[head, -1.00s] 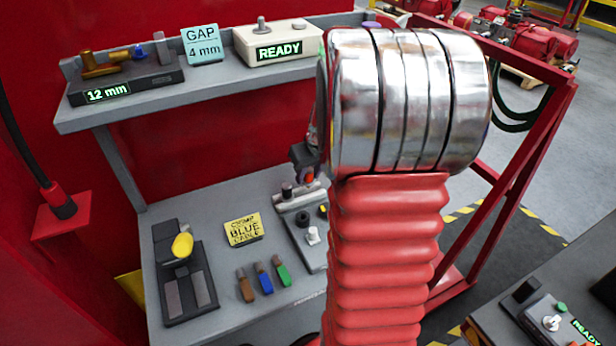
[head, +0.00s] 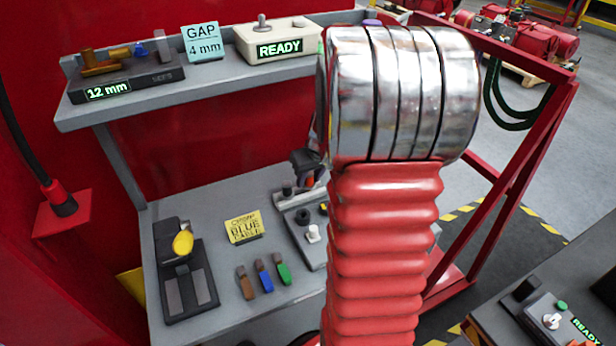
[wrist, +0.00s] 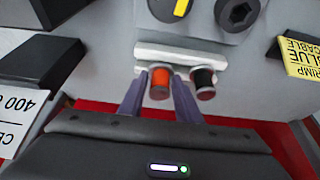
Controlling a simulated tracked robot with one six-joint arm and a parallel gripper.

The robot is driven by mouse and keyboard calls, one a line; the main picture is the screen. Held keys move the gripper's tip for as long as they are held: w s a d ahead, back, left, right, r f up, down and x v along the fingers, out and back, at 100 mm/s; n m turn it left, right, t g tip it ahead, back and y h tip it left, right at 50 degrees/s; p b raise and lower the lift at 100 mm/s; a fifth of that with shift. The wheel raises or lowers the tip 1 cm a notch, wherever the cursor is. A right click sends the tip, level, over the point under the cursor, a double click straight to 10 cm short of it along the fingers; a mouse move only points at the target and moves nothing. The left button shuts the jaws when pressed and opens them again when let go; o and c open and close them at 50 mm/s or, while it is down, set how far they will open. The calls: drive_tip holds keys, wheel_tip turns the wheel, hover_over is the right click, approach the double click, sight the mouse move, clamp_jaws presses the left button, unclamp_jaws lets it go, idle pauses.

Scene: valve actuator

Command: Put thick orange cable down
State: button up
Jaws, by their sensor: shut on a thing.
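The thick orange cable (wrist: 159,84) shows as a short stub end in the wrist view, between the two purple fingers of my gripper (wrist: 158,98). My gripper is shut on it. A pale bar-shaped holder (wrist: 180,57) lies directly behind the stub, and a black cable stub (wrist: 204,84) is just right of the fingers. I cannot tell whether the orange stub is seated in the holder or just in front of it. In the head view a little orange (head: 310,181) shows by my gripper, which my arm mostly hides.
A yellow "CRIMP BLUE CABLE" card (head: 243,228) stands on the grey bench, with brown, blue and green cable pieces (head: 264,279) before it. A tool with a yellow knob (head: 183,243) is at left. A shelf above holds a "READY" box (head: 279,42).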

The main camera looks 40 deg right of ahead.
drive_tip(key=o, duration=1.1)
drive_tip(key=shift+o, duration=0.2)
drive_tip(key=shift+s+r, duration=0.1)
drive_tip(key=shift+r, duration=0.85)
drive_tip(key=v, duration=1.1)
drive_tip(key=shift+s+a+r, duration=0.1)
drive_tip(key=shift+r, duration=0.05)
